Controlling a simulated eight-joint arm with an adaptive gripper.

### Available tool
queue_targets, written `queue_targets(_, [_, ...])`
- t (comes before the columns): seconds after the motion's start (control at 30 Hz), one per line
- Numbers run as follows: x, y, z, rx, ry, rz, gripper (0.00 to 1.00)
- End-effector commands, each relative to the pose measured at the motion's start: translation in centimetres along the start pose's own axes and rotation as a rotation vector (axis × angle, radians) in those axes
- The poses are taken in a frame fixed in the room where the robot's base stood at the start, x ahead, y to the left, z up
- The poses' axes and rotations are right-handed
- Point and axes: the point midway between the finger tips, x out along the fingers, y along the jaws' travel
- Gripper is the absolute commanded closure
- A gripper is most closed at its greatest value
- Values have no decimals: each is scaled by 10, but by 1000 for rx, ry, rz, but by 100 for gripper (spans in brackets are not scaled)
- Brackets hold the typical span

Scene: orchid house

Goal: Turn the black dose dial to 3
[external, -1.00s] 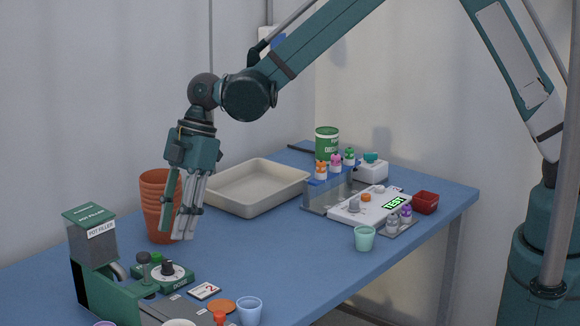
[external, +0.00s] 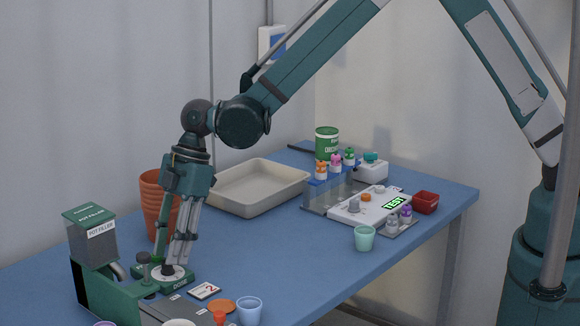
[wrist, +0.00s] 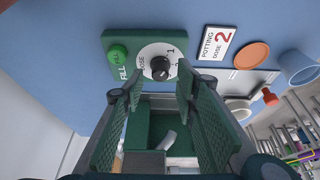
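The black dose dial (wrist: 160,68) is a round knob on a white numbered disc, set in a green box (wrist: 117,37) in the wrist view. A 1 shows on the disc; other marks are partly hidden by a finger, and I cannot tell which number the dial points to. My gripper (external: 174,260) points down over the dial, its fingers on either side of it and hiding most of it in the external view. In the wrist view the gripper (wrist: 160,88) is open, with the dial between and beyond its fingertips. I see no clear contact.
A green FILL button (wrist: 117,54) sits beside the dial. A card (wrist: 217,43) reads "POTTING DOSE 2". The pot filler (external: 92,240) stands close at left, terracotta pots (external: 152,190) behind. An orange disc (external: 221,305) and pale blue cup (external: 249,310) lie to the right.

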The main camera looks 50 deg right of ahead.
Motion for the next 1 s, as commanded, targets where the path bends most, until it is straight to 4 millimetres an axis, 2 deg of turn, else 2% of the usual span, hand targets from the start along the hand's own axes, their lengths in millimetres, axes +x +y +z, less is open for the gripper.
queue_targets(0.2, [16,0,0,0,0,0,70])
queue_targets(0.57, [19,0,0,0,0,0,70])
queue_targets(0.6, [19,0,0,0,0,0,71])
queue_targets(0.8, [19,0,0,0,0,0,96])
queue_targets(1.0, [19,-1,0,4,0,1,96])
